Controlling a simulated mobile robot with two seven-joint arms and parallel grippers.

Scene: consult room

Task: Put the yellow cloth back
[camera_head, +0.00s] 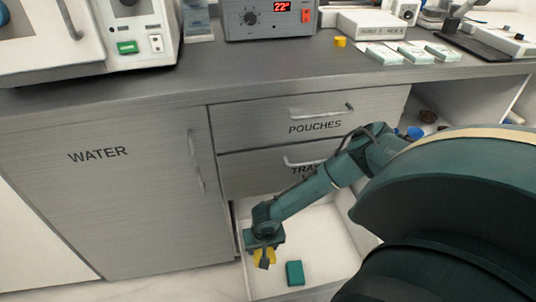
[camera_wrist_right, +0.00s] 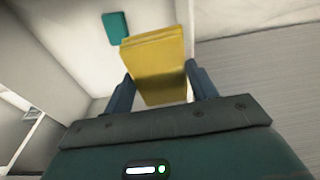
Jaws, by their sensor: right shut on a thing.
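The folded yellow cloth (camera_head: 258,254) is held between the fingers of my right gripper (camera_head: 265,262). The right wrist view shows the yellow cloth (camera_wrist_right: 157,62) from close up, with one finger of my right gripper (camera_wrist_right: 158,80) at each side. The gripper is over the left part of an open white-lined drawer (camera_head: 318,228), low in the cabinet. I cannot tell whether the cloth touches the drawer floor. A folded teal cloth (camera_head: 294,273) lies in the drawer, to the right of the yellow one; it also shows in the right wrist view (camera_wrist_right: 116,27). My left gripper is out of view.
The closed POUCHES drawer (camera_head: 270,126) and the closed drawer (camera_head: 245,170) below it are above the open one. The WATER cabinet door (camera_head: 110,200) is shut at left. Devices and packets (camera_head: 382,53) stand on the grey counter (camera_head: 240,80). The drawer has bare floor around the teal cloth.

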